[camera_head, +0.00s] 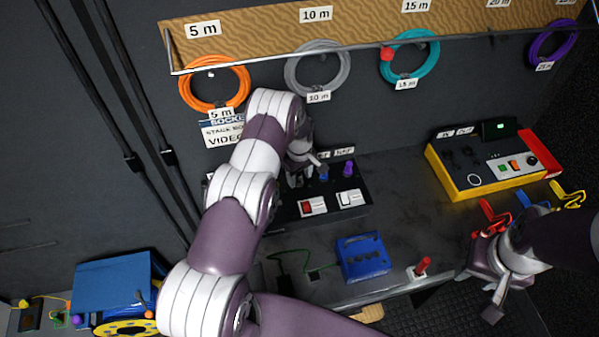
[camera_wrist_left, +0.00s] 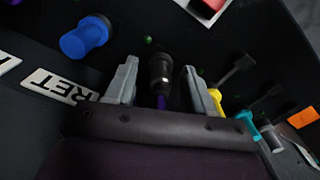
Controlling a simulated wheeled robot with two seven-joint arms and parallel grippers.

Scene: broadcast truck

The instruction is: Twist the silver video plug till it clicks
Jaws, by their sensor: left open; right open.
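The video plug (camera_wrist_left: 160,72), a dark cylinder with a greyish metallic end, stands between the fingers of my left gripper (camera_wrist_left: 161,66) in the left wrist view. The fingers are open on either side of it, with a visible gap at each. A bit of purple shows below the plug. In the head view my left gripper (camera_head: 301,176) is over the back left of the black socket panel (camera_head: 335,206), and my arm hides much of that area. My right gripper (camera_head: 483,287) is open and empty at the front right, away from the panel.
A blue connector (camera_wrist_left: 85,38), a yellow connector (camera_wrist_left: 216,99) and a teal one (camera_wrist_left: 243,119) flank the plug. The panel has a red switch (camera_head: 313,206) and white switch (camera_head: 349,198). A blue box (camera_head: 363,257) and yellow case (camera_head: 487,165) stand on the desk. Coiled cables hang behind.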

